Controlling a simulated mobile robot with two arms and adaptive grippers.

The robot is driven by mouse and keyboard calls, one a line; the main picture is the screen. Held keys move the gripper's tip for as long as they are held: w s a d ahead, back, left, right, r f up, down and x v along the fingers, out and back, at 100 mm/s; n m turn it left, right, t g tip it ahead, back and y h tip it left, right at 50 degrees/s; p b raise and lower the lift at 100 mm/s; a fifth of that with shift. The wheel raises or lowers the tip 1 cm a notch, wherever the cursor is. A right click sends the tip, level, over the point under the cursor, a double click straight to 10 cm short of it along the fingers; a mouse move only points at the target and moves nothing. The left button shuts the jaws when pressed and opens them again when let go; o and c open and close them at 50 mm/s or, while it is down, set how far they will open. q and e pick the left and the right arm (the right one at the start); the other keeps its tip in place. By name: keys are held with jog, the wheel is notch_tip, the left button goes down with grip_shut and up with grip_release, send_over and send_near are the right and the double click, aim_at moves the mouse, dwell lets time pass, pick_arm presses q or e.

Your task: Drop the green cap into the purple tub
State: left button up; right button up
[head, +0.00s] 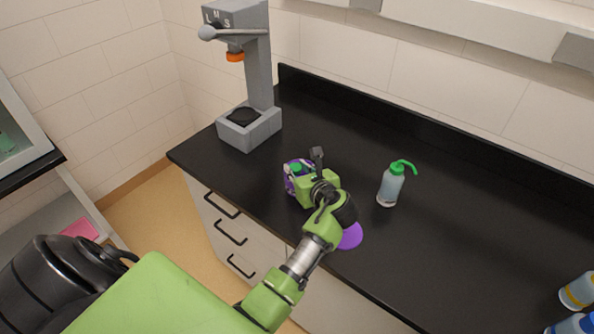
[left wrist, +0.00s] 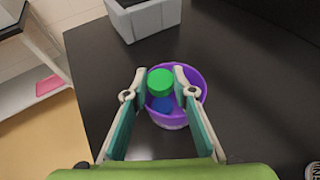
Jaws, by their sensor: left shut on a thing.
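My left gripper (head: 312,182) is shut on the green cap (left wrist: 160,81); the cap sits between its fingertips in the left wrist view. A bit of the cap (head: 296,167) also shows beside the gripper in the head view. The purple tub (left wrist: 197,79) stands on the black counter below the fingers, and the cap appears over its opening. A blue thing (left wrist: 163,105) lies inside the tub. In the head view my gripper hides much of the tub (head: 289,186). My right gripper is not in view.
A grey press-like device (head: 262,75) stands behind the tub at the left end of the counter (head: 450,215). A wash bottle (head: 389,188) with a green top stands to the right. A purple disc (head: 350,236) lies near the front edge. Bottles (head: 578,292) stand far right.

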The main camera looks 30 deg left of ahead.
pick_arm(q)
jog(key=shift+f, duration=0.2)
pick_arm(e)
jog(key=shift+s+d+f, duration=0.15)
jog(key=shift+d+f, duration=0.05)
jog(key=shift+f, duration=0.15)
pick_arm(q)
jog(key=o, duration=0.8)
jog(key=shift+d, duration=0.1)
jog(key=v, duration=0.7)
jog(key=shift+s+r, duration=0.1)
jog(key=shift+s, duration=0.05)
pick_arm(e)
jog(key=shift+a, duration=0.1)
